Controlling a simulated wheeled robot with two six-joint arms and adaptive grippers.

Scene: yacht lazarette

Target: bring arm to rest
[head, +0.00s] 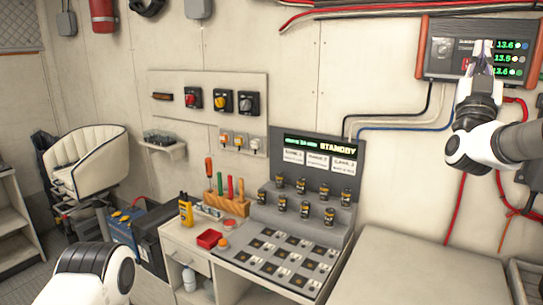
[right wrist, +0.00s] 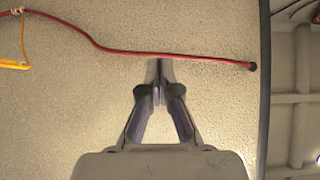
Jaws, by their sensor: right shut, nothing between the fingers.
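My right gripper (head: 483,52) is raised at the upper right in the head view, in front of the orange-framed display panel (head: 436,46) on the wall. It hides part of that panel. In the right wrist view the same gripper (right wrist: 158,78) has its fingers together with nothing between them. A pale surface and a red cable (right wrist: 120,48) lie beyond the fingertips; whether they touch the cable I cannot tell. My left gripper is out of view.
A console (head: 308,158) reading STANDBY stands in the middle, with several small dark cylinders on its step. A bare pale worktop (head: 400,268) lies to its right.

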